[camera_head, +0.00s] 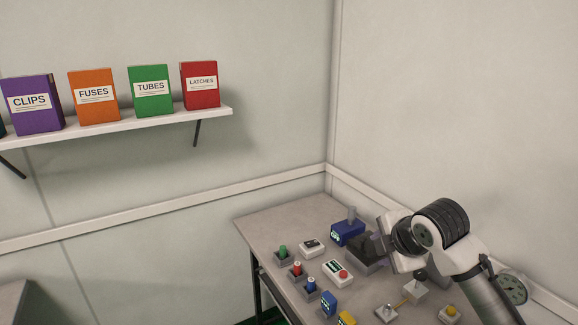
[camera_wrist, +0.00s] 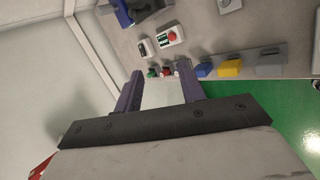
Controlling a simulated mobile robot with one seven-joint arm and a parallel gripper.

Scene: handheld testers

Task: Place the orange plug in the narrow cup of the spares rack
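My gripper (camera_wrist: 159,70) is open, its two fingers well apart with nothing held between them. In the head view the arm end (camera_head: 402,240) is above the right part of the bench, and its fingers are hard to make out. Small plugs in grey holders stand along the bench's left side: a green one (camera_head: 283,250), a red one (camera_head: 297,267) and a blue one (camera_head: 311,284). I cannot make out a plug that is clearly orange. I cannot identify the spares rack or its narrow cup; a dark grey block (camera_head: 366,253) is partly hidden by my gripper.
The bench (camera_head: 270,219) also holds a blue tester (camera_head: 347,233), a white tester with a red button (camera_head: 338,273), a small white tester (camera_head: 311,247) and blue and yellow boxes at the front. A wall shelf (camera_head: 150,118) with labelled boxes is at upper left. Walls border the bench.

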